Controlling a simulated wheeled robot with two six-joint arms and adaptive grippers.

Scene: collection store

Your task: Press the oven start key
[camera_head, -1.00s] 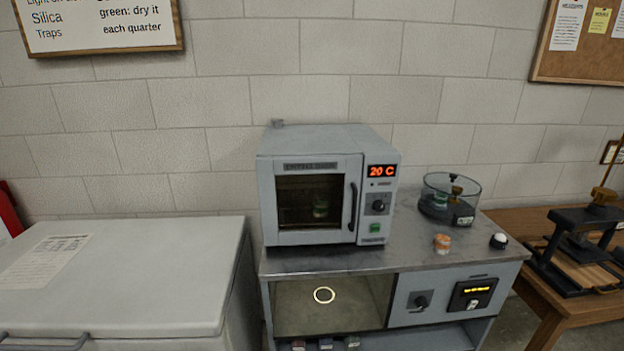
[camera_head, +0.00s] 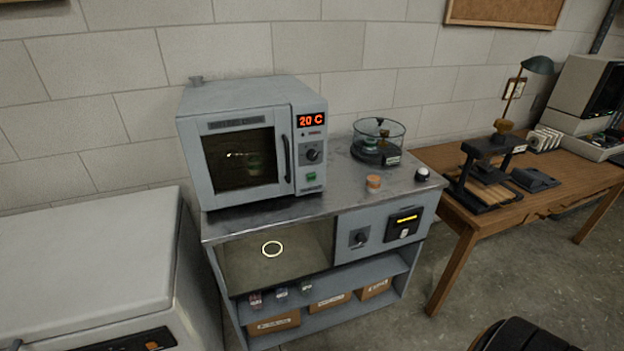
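The oven (camera_head: 235,92) is a grey box on the metal-topped cabinet, with its door shut and a dark window (camera_head: 240,158). A green-capped item shows dimly behind the glass. Its right panel has a red display (camera_head: 311,121) reading "20 C", a black dial (camera_head: 312,155) and, below that, a green key (camera_head: 311,177), which looks like the start key. Small print on the panel is too small to read. Neither of my grippers is in view, and nothing touches the oven.
A white chest (camera_head: 85,255) stands left. A wooden table (camera_head: 525,205) with a press stands right. A dark rounded object (camera_head: 522,336) is at bottom right.

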